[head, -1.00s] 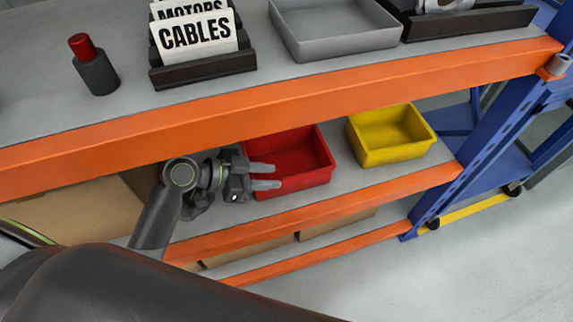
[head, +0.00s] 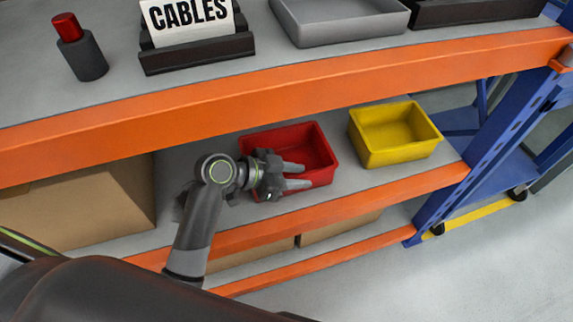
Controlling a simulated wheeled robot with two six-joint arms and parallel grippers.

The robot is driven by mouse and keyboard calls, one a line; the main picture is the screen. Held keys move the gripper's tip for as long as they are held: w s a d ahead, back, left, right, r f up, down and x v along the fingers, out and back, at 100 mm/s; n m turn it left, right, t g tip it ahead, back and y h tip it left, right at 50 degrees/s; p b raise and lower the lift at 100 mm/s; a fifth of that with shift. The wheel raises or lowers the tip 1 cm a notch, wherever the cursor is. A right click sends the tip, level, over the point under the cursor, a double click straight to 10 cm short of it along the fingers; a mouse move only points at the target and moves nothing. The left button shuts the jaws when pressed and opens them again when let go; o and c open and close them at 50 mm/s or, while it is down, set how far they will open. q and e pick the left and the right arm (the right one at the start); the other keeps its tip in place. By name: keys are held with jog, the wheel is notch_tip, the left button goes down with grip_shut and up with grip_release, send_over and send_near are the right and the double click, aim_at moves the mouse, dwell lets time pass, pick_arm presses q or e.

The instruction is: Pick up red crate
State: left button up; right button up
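The red crate (head: 315,143) stands on the middle shelf, below the orange beam of the top shelf. It looks empty, and part of its left and front side is hidden behind my gripper. My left gripper (head: 302,176) is at the crate's front left, its two fingers pointing right across the crate's front side. The fingers are apart with a gap between them. I cannot tell whether a finger touches the crate. My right gripper is not in view.
A yellow crate (head: 395,150) stands just right of the red one. A cardboard box (head: 100,205) is on the left of the same shelf. The orange beam (head: 290,94) runs above, and a lower orange edge (head: 345,203) runs in front. A blue post (head: 460,165) stands at right.

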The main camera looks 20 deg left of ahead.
pick_arm(q)
grip_shut()
jog(key=shift+r, duration=0.1)
